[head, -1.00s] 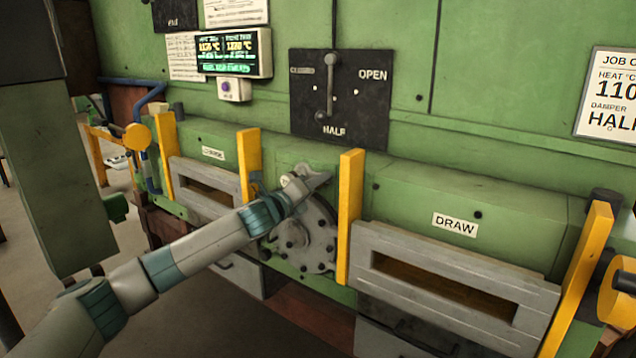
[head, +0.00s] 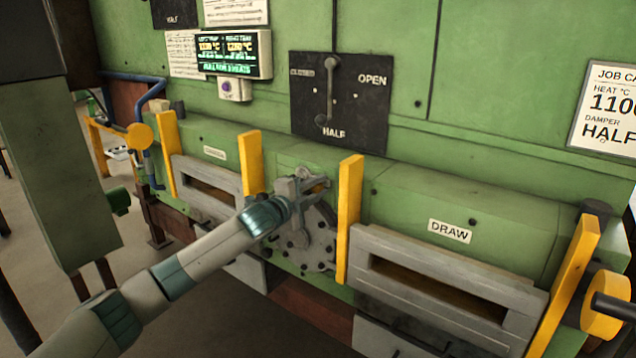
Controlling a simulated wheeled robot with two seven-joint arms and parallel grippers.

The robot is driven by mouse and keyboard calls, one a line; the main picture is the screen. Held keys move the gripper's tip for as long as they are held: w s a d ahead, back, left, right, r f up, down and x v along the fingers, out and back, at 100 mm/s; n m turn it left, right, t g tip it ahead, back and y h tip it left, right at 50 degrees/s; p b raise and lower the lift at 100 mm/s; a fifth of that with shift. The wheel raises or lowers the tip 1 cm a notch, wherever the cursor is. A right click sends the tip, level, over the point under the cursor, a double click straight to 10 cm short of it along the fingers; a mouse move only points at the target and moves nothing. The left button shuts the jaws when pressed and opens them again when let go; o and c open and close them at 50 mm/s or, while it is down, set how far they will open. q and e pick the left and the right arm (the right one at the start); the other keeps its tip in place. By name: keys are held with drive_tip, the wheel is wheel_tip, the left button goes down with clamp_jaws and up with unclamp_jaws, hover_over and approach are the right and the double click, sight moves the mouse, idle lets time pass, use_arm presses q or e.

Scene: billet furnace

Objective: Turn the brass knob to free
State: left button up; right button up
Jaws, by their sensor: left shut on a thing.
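My left gripper (head: 308,185) reaches in from the lower left to the middle of the green furnace front. It is at the top of a round grey bolted plate (head: 318,246) between two yellow posts. Its fingers are shut on a small brass-coloured piece, taken to be the brass knob (head: 317,189), which is mostly hidden by the fingers. I cannot read the knob's setting. My right gripper is not in view.
Yellow posts (head: 349,215) and (head: 250,163) stand close on both sides of the gripper. A slotted grey door (head: 440,290) under the DRAW label (head: 450,231) is at the right. The damper lever (head: 331,90) hangs on a black plate above, pointing to HALF.

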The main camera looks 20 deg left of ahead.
use_arm(q)
drive_tip(key=n+p, duration=0.1)
drive_tip(key=n, duration=0.3)
drive_tip(key=n+p, duration=0.1)
drive_tip(key=n, duration=0.2)
drive_tip(key=shift+f+n+h, duration=0.1)
drive_tip(key=shift+n+h, duration=0.2)
drive_tip(key=shift+n, duration=0.3)
drive_tip(key=o, duration=1.1)
drive_tip(key=shift+c, duration=0.2)
